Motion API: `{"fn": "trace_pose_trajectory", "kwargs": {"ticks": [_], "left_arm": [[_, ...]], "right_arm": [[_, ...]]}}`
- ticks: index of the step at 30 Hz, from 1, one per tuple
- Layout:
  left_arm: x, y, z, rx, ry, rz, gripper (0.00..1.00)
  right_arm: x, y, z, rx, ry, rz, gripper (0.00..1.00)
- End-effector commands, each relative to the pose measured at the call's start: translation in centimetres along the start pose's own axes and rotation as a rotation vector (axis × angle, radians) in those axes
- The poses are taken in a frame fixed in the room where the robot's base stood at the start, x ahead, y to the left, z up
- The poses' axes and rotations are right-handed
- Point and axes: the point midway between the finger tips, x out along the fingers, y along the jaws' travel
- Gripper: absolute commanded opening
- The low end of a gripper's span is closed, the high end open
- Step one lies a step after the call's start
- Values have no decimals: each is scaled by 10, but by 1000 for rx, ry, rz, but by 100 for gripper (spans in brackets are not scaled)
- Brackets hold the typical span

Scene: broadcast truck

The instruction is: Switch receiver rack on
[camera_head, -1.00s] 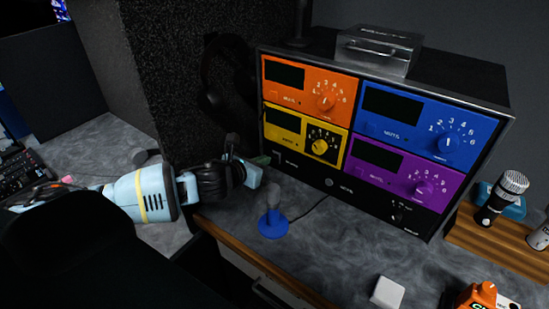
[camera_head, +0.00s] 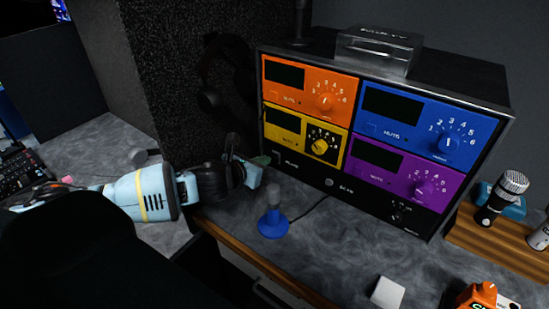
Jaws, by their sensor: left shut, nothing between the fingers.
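The receiver rack (camera_head: 345,195) is a black case on the grey counter, with orange (camera_head: 310,85), blue (camera_head: 430,122), yellow (camera_head: 303,137) and purple (camera_head: 400,172) receiver units. Their display windows are dark. A black strip along its bottom carries a small switch at the left (camera_head: 277,158), a round button (camera_head: 329,182) and a knob (camera_head: 398,215). My left gripper (camera_head: 262,168) is shut and empty, close to the strip's lower left end. Whether it touches the rack cannot be told. My right gripper is out of view.
A blue-based stand with a grey top (camera_head: 273,222) is on the counter just right of my left gripper. A metal box (camera_head: 380,50) sits on the rack. Microphones (camera_head: 502,197) rest in a wooden holder (camera_head: 500,246) at right. A white block (camera_head: 387,292) lies in front.

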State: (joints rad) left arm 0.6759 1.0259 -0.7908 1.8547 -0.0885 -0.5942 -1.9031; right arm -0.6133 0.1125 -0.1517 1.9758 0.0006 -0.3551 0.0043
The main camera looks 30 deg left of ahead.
Motion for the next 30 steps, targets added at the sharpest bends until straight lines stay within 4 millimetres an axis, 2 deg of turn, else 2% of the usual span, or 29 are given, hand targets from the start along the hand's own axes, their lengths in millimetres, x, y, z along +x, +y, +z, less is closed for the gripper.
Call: {"fn": "trace_pose_trajectory", "kwargs": {"ticks": [30], "left_arm": [[13, 0, 0, 0, 1, -1, 0]], "right_arm": [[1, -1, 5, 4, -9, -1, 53]]}}
